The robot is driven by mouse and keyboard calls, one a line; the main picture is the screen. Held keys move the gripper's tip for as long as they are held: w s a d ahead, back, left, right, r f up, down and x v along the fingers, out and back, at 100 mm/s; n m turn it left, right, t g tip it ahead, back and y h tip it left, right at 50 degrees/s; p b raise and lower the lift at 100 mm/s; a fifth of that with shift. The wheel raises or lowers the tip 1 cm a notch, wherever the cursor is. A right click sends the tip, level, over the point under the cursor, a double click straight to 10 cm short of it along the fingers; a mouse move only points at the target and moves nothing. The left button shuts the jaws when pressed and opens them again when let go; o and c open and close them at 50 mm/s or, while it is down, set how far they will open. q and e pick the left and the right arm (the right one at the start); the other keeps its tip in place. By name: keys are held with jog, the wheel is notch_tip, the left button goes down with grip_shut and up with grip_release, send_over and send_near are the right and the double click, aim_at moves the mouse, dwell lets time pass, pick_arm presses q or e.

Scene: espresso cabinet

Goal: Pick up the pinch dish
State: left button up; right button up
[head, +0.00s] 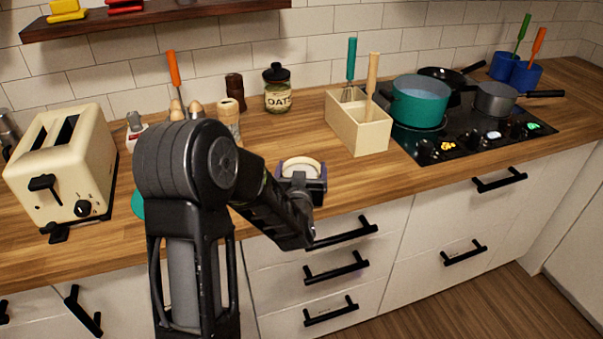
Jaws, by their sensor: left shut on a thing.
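A small pale, round pinch dish (301,166) shows near the front edge of the wooden counter, in the middle of the head view. My left gripper (301,181) is at the dish, shut on it. The gripper's dark body covers the near part of the dish, and my left arm comes up from the bottom left. I cannot tell whether the dish touches the counter. My right gripper is not in view.
A cream toaster (62,165) stands at left. Behind the dish are an oats jar (277,91) and a wooden utensil box (358,131). A teal pot (419,101) sits on the black cooktop (480,136) at right. Bare counter (290,133) lies behind the dish.

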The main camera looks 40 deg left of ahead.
pick_arm(q)
jog(key=shift+f, duration=0.1)
jog(key=c, duration=0.5)
notch_tip(320, 180, up, 10)
jog(key=shift+r+p, duration=0.1)
jog(key=shift+p, duration=0.3)
dwell(0.8)
